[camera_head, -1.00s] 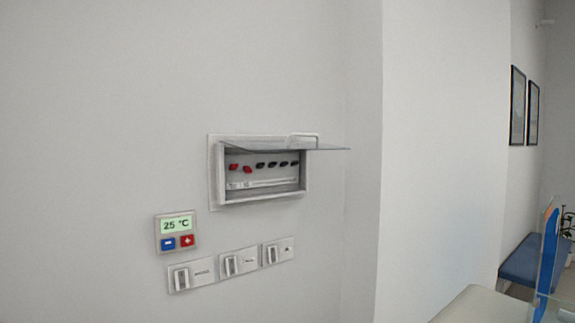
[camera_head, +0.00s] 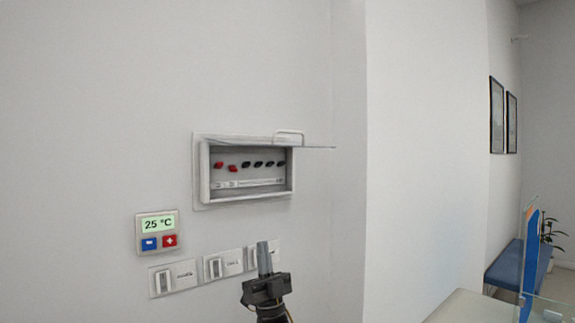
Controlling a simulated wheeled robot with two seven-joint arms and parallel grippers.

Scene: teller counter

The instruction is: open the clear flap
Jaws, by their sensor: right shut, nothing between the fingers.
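The clear flap (camera_head: 308,146) is raised and sticks out from the top of the white wall box (camera_head: 201,172), seen nearly edge-on, with a handle (camera_head: 289,131) on its upper side. Inside the open box are red and black switches in a row. My right gripper (camera_head: 263,245) is below the box at the bottom centre, pointing up, shut and empty. It is apart from the flap and covers part of the rightmost wall switch. My left gripper is not in view.
A thermostat (camera_head: 157,225) reading 25 °C is on the wall at lower left. Several white rocker switches, such as the leftmost one (camera_head: 172,278), run below the box. A wall corner stands to the right. A pale counter (camera_head: 465,308) and a blue bench (camera_head: 508,270) are at lower right.

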